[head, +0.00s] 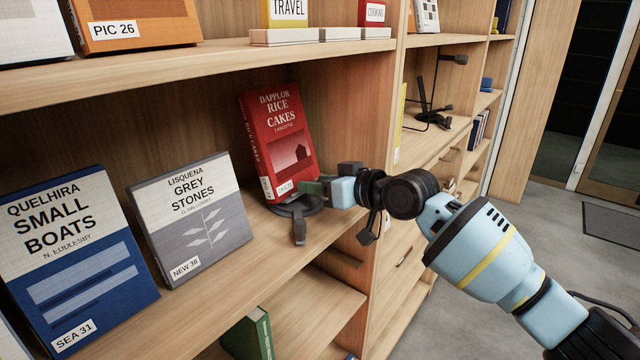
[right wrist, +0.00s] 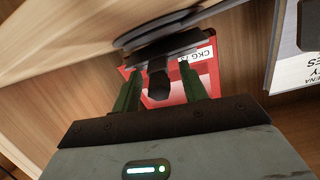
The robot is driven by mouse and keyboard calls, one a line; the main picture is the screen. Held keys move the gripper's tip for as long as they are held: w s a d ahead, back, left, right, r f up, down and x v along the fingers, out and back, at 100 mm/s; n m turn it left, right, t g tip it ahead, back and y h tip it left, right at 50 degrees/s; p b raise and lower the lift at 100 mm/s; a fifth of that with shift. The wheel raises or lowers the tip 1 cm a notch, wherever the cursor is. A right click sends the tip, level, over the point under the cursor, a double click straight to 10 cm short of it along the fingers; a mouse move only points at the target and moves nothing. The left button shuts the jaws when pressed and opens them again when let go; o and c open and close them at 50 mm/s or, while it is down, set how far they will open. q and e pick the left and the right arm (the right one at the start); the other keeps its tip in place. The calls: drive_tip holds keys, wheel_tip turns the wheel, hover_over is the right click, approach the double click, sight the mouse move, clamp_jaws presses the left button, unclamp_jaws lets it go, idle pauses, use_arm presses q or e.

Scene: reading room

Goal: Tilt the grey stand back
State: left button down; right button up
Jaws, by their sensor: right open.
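The grey stand (head: 300,210) is dark grey and sits on the middle shelf, with a round base and a short tongue pointing forward. It holds a red book, Rice Cakes (head: 282,140), leaning back on it. My right gripper (head: 312,188) comes in from the right, at the book's lower right corner and the stand. In the right wrist view my right gripper (right wrist: 160,72) is open, its two green fingers apart. A dark part of the stand (right wrist: 158,84) shows between them, with the red book behind; I cannot tell whether they touch. My left gripper is not in view.
Left of the stand are the grey book Grey Stones (head: 192,215) and the blue book Small Boats (head: 75,265). The shelf above (head: 200,58) limits the height. A bookcase upright (head: 385,100) stands at the right. A bare dark stand (head: 428,110) is in the bay beyond.

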drive_tip(key=v, duration=0.6)
drive_tip(key=shift+d, duration=0.1)
drive_tip(key=shift+v, duration=0.8)
